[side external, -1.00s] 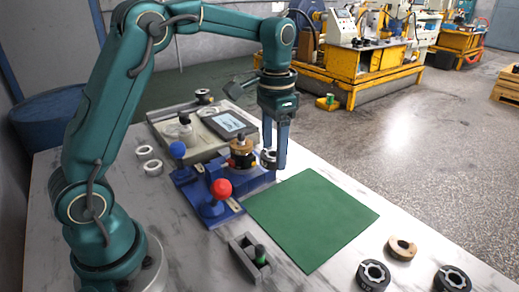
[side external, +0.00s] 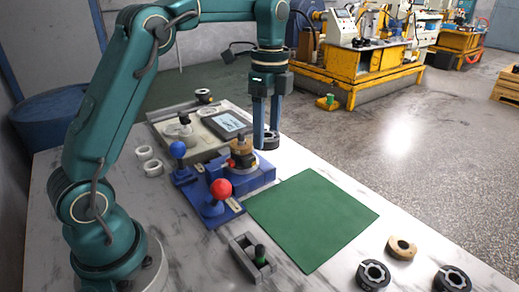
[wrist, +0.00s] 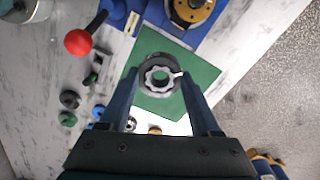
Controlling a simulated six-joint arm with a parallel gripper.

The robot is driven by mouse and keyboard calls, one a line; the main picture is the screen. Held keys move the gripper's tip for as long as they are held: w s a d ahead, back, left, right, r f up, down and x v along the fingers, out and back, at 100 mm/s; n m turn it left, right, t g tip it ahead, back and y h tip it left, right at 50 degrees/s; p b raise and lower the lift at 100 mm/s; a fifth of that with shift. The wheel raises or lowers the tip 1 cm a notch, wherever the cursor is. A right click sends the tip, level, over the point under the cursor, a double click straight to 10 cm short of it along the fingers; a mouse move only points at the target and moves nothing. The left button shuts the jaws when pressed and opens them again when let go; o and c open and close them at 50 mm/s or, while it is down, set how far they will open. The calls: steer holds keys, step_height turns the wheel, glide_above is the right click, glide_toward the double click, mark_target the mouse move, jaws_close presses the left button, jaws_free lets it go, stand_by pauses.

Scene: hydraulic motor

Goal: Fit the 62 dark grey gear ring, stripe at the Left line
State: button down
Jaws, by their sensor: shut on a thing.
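The motor stack (side external: 240,160), with a tan top and a dark band, stands on the blue fixture (side external: 256,178). In the wrist view the stack (wrist: 196,12) is at the top edge, partly cut off and apart from the ring.
A red-ball lever (side external: 221,189) and a blue-ball lever (side external: 178,150) stand beside the fixture. The green mat (side external: 312,215) is bare. Two dark rings (side external: 373,275) (side external: 452,279) and a tan ring (side external: 402,248) lie at the front right. A grey block (side external: 246,262) has a green-topped peg.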

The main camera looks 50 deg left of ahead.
steer(key=a+r+m, duration=0.1)
steer(key=a+m, duration=0.1)
steer(key=a, duration=0.1)
steer(key=a+r+m, duration=0.1)
steer(key=a+m, duration=0.1)
steer(key=a, duration=0.1)
steer(key=a+r+m, duration=0.1)
steer(key=a+m, duration=0.1)
steer(key=a, duration=0.1)
steer(key=shift+a, duration=0.15)
steer(key=shift+a+f, duration=0.25)
steer(key=shift+f, duration=1.5)
steer(key=shift+f, duration=0.85)
stand_by(0.6)
steer(key=shift+f, duration=0.6)
steer(key=shift+f, duration=0.45)
stand_by(0.4)
jaws_free()
